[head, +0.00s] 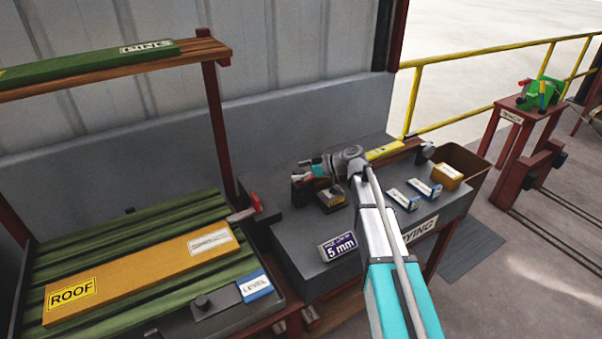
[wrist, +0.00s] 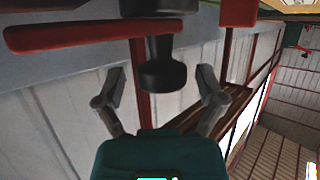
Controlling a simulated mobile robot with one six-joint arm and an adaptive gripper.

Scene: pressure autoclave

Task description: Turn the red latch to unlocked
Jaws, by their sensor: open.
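A long red lever (wrist: 75,36), seemingly the red latch, crosses the upper left of the wrist view. A black stepped knob (wrist: 165,75) hangs beside it, lined up between my fingers in the picture. My gripper (wrist: 161,82) is open, with one finger on each side of the knob; I cannot tell whether either touches it. My arm and gripper partly hide that spot, and the latch's setting cannot be read.
A "5 mm" box (head: 338,246), small blue-and-white boxes (head: 424,187) and an orange box (head: 447,176) lie on the bench. The ROOF board (head: 130,275) lies left. A wall (head: 300,115) stands behind.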

